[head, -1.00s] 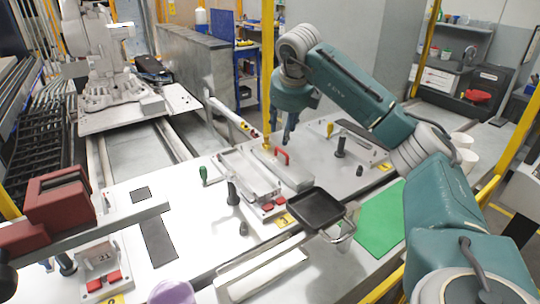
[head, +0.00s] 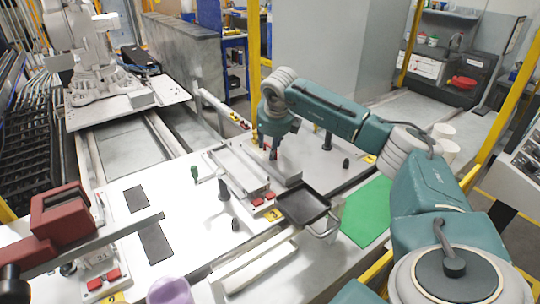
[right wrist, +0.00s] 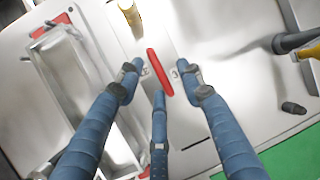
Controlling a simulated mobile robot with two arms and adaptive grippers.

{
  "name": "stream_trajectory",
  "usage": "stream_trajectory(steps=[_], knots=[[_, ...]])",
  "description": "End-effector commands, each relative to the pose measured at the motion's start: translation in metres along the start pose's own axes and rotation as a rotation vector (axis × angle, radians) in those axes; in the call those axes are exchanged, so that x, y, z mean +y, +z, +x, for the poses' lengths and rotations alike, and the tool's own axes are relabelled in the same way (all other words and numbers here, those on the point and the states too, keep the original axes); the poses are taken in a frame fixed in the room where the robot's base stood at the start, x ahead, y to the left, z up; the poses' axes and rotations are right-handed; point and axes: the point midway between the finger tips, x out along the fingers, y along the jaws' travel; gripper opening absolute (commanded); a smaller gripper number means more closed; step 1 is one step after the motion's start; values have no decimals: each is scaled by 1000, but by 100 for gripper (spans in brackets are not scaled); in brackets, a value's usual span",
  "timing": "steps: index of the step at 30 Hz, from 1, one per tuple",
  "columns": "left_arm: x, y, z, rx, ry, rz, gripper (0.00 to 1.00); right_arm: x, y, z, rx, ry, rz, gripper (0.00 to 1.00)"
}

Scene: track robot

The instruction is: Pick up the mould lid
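The mould lid is a long grey block (head: 283,169) with a red bar handle on top. It lies on the white table beside the open metal mould (head: 238,172). In the right wrist view the red handle (right wrist: 152,70) runs between my fingers, with the lid's grey surface (right wrist: 185,115) below. My right gripper (head: 268,153) is over the lid, pointing down. Its blue fingers are spread on either side of the handle, with a third finger near the handle's end; contact cannot be told. My left gripper is not in view.
A black square pan (head: 302,206) and a green mat (head: 365,212) are nearer the front. A dark upright post (head: 327,140) stands right of the lid. A yellow pole (head: 254,60) rises behind. A green-handled tool (head: 194,174) is to the left.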

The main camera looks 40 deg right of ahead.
Motion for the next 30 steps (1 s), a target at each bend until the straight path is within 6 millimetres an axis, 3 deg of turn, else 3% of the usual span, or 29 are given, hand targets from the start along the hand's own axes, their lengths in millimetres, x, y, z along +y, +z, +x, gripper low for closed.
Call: stream_trajectory(steps=[2,7,8,23,30], knots=[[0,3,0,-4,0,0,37,0,0,0,0,0,0,35],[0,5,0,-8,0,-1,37,0,0,0,0,0,0,1],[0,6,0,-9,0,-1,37,0,0,0,0,0,0,0],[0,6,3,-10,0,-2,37,-1,4,-6,-5,0,2,0],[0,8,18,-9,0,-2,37,-8,20,-42,-11,1,3,0]])
